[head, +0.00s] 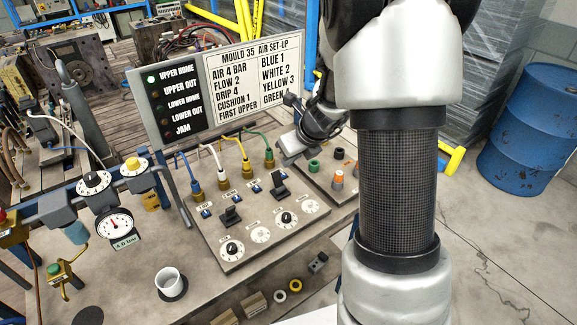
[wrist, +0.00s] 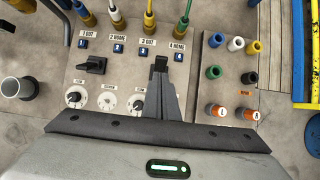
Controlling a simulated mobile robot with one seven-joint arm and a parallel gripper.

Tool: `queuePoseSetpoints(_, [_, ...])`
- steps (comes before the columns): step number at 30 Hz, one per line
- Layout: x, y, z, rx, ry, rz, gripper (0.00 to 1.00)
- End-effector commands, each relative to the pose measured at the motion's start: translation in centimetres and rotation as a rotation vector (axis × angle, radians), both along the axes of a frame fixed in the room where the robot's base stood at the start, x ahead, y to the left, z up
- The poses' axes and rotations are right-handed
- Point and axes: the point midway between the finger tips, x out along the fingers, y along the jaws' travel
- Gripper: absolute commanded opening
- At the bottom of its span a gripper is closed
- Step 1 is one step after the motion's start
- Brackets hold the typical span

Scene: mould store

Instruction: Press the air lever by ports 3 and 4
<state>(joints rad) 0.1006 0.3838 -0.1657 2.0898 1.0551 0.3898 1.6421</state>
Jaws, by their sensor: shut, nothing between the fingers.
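The air lever by ports 3 and 4 (head: 279,187) is a black rocker on the grey panel (head: 228,262), below the yellow and green hoses. In the wrist view this lever (wrist: 160,64) shows just past the fingertips, its near part hidden by them. My gripper (wrist: 161,82) is shut and empty, with its fingers lined up over the lever. I cannot tell whether they touch it. In the head view my wrist hangs behind the panel's right side. A matching black lever (wrist: 91,65) sits by ports 1 and 2.
White dials (head: 260,235) lie in front. A board with coloured plugs (wrist: 214,72) is to the right. A sign (head: 258,85) stands behind. A white cup (head: 170,286) and a gauge (head: 115,224) are left.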

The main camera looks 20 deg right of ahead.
Motion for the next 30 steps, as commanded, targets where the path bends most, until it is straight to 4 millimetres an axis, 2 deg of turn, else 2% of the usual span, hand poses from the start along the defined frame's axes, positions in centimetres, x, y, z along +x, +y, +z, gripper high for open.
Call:
queuePoseSetpoints(1, [0.2,0.1,1.6,-0.002,-0.003,0.003,0.00])
queuePoseSetpoints(7, [0.7,0.3,4.2,0.000,-0.001,0.001,0.00])
queuePoseSetpoints(12, [0.8,0.3,4.9,0.001,0.000,-0.002,0.00])
queuePoseSetpoints(26, [0.8,0.3,5.0,-0.003,-0.002,0.007,0.00])
queuePoseSetpoints(29, [0.1,1.2,6.5,-0.038,-0.025,0.102,0.00])
queuePoseSetpoints(30, [-0.5,1.9,7.6,-0.069,-0.044,0.180,0.00])
